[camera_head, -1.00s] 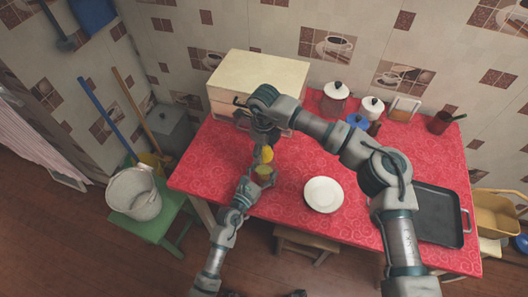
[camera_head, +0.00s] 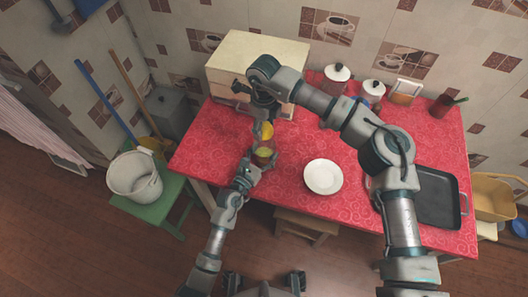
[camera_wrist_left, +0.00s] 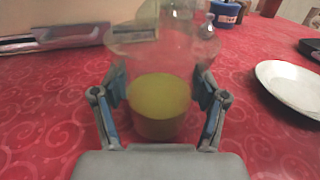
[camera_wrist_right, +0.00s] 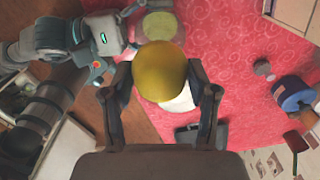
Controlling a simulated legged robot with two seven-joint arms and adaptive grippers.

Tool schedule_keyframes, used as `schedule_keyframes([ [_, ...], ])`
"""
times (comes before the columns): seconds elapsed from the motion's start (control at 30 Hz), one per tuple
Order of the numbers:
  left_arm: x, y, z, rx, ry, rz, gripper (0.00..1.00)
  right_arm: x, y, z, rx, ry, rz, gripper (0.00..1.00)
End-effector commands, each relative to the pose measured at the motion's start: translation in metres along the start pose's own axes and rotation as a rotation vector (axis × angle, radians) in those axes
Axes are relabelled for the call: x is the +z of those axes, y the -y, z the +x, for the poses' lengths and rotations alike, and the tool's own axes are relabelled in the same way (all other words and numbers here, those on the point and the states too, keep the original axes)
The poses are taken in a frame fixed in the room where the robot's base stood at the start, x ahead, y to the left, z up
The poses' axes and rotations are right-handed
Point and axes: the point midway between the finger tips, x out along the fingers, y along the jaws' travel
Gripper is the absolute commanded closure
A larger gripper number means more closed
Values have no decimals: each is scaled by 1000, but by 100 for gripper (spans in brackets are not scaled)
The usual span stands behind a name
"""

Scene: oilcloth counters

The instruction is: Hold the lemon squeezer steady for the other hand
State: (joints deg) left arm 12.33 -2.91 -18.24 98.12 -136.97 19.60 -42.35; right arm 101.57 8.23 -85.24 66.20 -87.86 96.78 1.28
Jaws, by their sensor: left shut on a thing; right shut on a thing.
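The lemon squeezer (camera_head: 262,158) is a clear, jar-like vessel with yellow-green contents low inside, standing at the table's front left. In the left wrist view the squeezer (camera_wrist_left: 160,105) looks upright between the fingers of my left gripper (camera_wrist_left: 160,108), which is shut on it from both sides. A yellow lemon (camera_wrist_right: 160,70) is held between the fingers of my right gripper (camera_wrist_right: 163,90). In the head view the lemon (camera_head: 264,132) is just above the squeezer; I cannot tell whether they touch. The squeezer's top is blurred in the left wrist view.
A white plate (camera_head: 323,177) lies right of the squeezer on the red table (camera_head: 215,150). A cream box (camera_head: 255,60) stands behind. Lidded jars (camera_head: 336,76) stand at the back and a dark tray (camera_head: 436,200) lies at the right. Clear cloth lies around the plate.

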Motion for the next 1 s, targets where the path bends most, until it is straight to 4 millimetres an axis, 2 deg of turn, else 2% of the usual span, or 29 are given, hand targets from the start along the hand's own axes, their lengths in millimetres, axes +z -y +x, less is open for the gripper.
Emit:
schedule_keyframes([
  [0.23,0,0,0,0,0,0,74,0,0,0,0,0,1,69],
  [0.27,0,0,0,0,0,0,23,0,0,0,0,0,1,69],
  [0.3,0,0,0,0,0,0,13,0,0,0,0,0,1,69],
  [0.37,0,0,0,0,0,0,0,0,0,0,0,0,1,69],
  [0.77,0,0,-4,0,0,0,0,0,0,0,0,0,1,69],
  [0.87,-1,0,-17,1,-2,0,0,0,0,0,0,0,1,69],
  [1.0,-2,0,-47,0,-2,-1,0,0,0,0,0,0,1,69],
])
